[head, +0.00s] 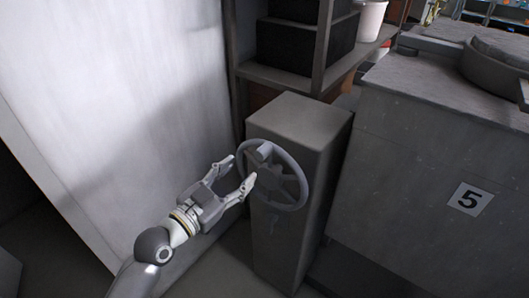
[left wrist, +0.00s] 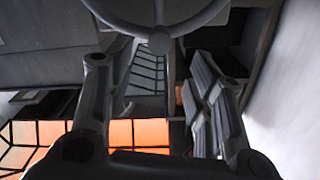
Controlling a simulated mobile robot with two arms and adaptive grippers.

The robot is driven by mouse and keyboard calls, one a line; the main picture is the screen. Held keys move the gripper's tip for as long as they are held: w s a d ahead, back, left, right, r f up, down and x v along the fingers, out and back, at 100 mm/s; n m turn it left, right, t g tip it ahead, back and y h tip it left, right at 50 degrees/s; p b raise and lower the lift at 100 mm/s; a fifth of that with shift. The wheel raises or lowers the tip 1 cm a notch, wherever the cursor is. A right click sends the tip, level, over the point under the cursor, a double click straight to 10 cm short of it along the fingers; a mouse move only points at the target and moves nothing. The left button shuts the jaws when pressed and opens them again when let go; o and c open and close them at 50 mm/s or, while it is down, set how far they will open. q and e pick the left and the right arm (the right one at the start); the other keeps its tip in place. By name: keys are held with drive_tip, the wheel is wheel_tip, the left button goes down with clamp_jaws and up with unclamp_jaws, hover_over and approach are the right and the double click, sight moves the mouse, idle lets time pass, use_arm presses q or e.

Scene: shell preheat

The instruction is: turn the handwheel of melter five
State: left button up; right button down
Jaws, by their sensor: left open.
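The grey spoked handwheel (head: 291,161) is mounted on the front of a grey pedestal (head: 300,112) beside melter five (head: 400,160), which has a "5" plate (head: 469,198). My left gripper (head: 241,171) is open at the left side of the wheel, its two fingertips near the rim. I cannot tell whether they touch it. My right gripper is not in view.
A large pale panel (head: 120,110) stands on the left. Behind the pedestal is a shelf with dark boxes (head: 290,45) and a white bucket (head: 371,20). Melter five's body closes off the right side. Some floor shows at the bottom left.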

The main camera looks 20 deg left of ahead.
sight(258, 156)
use_arm(q)
drive_tip(key=p+x, duration=0.2)
drive_tip(key=x, duration=0.7)
drive_tip(key=shift+w+d+f, duration=0.1)
drive_tip(key=shift+w+d, duration=0.05)
drive_tip(key=shift+w, duration=0.15)
clamp_jaws()
